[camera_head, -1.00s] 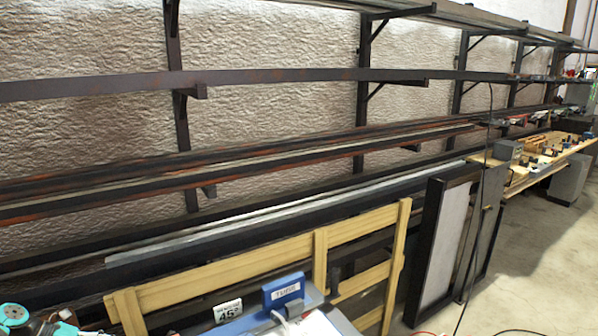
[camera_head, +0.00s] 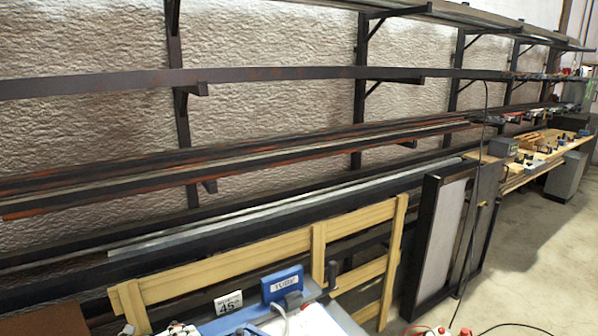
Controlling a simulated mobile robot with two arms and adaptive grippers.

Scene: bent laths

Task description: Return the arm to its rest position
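Neither of my grippers shows in the head view, and I cannot make out any arm of mine there. Whether the arms are at rest cannot be seen. At the bottom edge, a blue box (camera_head: 283,284) with a white label sits on a pale blue surface. A white card (camera_head: 229,303) marked 45 stands left of it.
A wooden frame (camera_head: 210,256) stands in front of a long rack of dark metal bars (camera_head: 250,165) along the wall. A black-framed panel (camera_head: 443,232) stands right of it. Beyond is a cluttered workbench (camera_head: 535,165). The concrete floor (camera_head: 545,235) at right is mostly clear.

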